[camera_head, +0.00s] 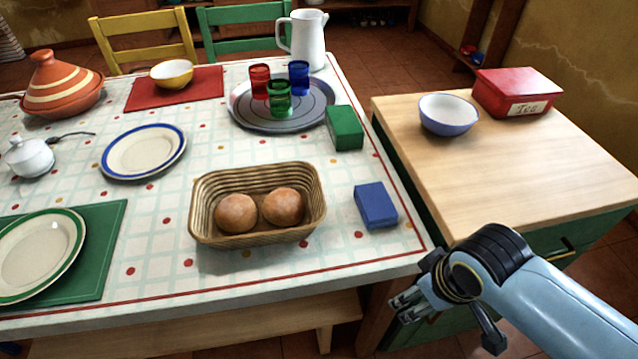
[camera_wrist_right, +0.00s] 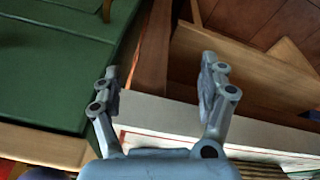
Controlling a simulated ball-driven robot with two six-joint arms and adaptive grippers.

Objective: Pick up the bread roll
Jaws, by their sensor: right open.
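Two round brown bread rolls lie side by side in a wicker basket (camera_head: 258,178) on the table: a left roll (camera_head: 236,213) and a right roll (camera_head: 283,206). My right gripper (camera_head: 402,305) is at the table's front right corner, low and to the right of the basket, well apart from the rolls. In the right wrist view its two fingers (camera_wrist_right: 158,85) are spread with nothing between them. The rolls do not show in that view. My left gripper is not in view.
A blue box (camera_head: 376,205) stands right of the basket, a green box (camera_head: 344,128) behind it. A tray (camera_head: 240,112) holds red, green and blue cups. Plates stand at left. A wooden-topped counter (camera_head: 500,160) with a bowl (camera_head: 448,114) and red tin (camera_head: 515,92) is at right.

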